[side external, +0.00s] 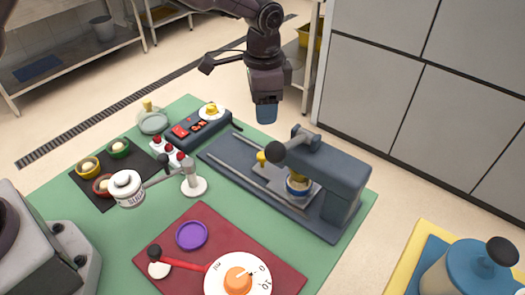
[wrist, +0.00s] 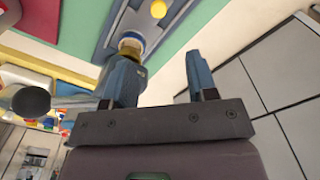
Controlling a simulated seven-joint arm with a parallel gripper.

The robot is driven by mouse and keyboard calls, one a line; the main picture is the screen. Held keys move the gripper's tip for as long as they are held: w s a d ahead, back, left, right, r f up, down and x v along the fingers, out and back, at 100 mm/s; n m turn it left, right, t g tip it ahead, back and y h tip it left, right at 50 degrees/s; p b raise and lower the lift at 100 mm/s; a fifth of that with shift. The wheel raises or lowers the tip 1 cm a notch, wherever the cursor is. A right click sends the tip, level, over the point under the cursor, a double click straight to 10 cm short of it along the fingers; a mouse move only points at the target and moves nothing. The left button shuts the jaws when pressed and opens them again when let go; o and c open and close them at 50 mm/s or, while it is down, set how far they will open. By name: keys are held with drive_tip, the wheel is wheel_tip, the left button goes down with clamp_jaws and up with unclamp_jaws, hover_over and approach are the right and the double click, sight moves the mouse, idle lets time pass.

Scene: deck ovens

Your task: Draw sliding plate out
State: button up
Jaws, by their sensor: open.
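The sliding plate (side external: 274,174) is a light grey slab on the rails of a blue-grey base (side external: 228,152), partly under the press head (side external: 330,170). A yellow knob (side external: 262,158) stands at its outer end, and a blue, white and yellow round piece (side external: 297,186) sits on it under the head. The yellow knob also shows at the top there (wrist: 158,8).
A control box (side external: 198,128) with red displays stands left of the base. A white post with an arm (side external: 193,178) stands nearer. A maroon mat (side external: 215,250) holds a dial, a purple disc and a red-handled tool. Grey cabinets (side external: 400,90) rise behind at right.

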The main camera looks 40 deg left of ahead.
sight(262, 154)
wheel_tip(262, 154, down, 13)
drive_tip(key=shift+s+a+f, duration=0.1)
drive_tip(key=shift+s, duration=0.05)
idle(0.4)
clamp_jaws()
